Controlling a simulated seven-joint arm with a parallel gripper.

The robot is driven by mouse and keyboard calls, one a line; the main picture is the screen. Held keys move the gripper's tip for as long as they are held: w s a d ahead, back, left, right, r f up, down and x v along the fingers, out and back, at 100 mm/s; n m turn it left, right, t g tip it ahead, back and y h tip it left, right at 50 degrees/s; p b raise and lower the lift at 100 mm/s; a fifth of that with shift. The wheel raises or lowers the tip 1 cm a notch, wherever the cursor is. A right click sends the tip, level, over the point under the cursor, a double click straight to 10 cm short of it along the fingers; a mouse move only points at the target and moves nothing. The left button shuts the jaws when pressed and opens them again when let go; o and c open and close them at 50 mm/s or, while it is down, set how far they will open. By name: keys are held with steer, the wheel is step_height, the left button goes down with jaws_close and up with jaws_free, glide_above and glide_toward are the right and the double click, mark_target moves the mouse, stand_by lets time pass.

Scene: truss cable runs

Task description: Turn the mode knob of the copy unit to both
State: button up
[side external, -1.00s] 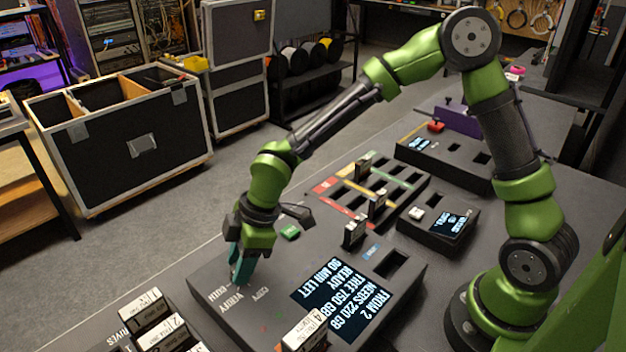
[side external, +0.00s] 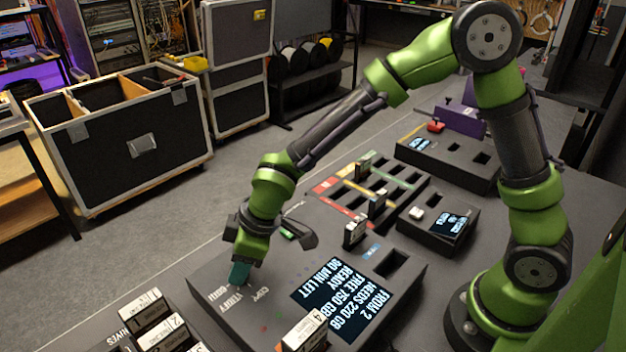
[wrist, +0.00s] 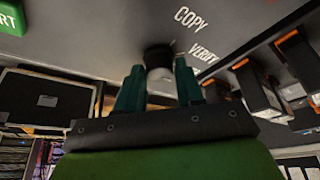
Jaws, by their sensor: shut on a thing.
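The copy unit (side external: 298,264) is a dark box with a lit screen (side external: 338,290), seen upside down in the side view. The labels COPY, VERIFY and BOTH are printed near its left end. My gripper (side external: 239,272) points down beside these labels, and its green fingers hide the knob in that view. In the wrist view my gripper (wrist: 158,84) is shut on the mode knob (wrist: 158,60), a dark round base with a pale part between the fingers. The labels COPY and VERIFY show just right of it. I cannot tell where the knob's pointer is.
A labelled drive (side external: 304,332) stands upright at the unit's near edge. Several drives in a rack (side external: 155,325) stand at the lower left. A tray with coloured strips (side external: 340,192) and a smaller screen unit (side external: 440,225) lie behind. A green block (wrist: 8,18) shows in the wrist view.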

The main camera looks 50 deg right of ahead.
steer(key=o, duration=1)
steer(key=v, duration=1.7)
steer(key=shift+d+f, duration=0.1)
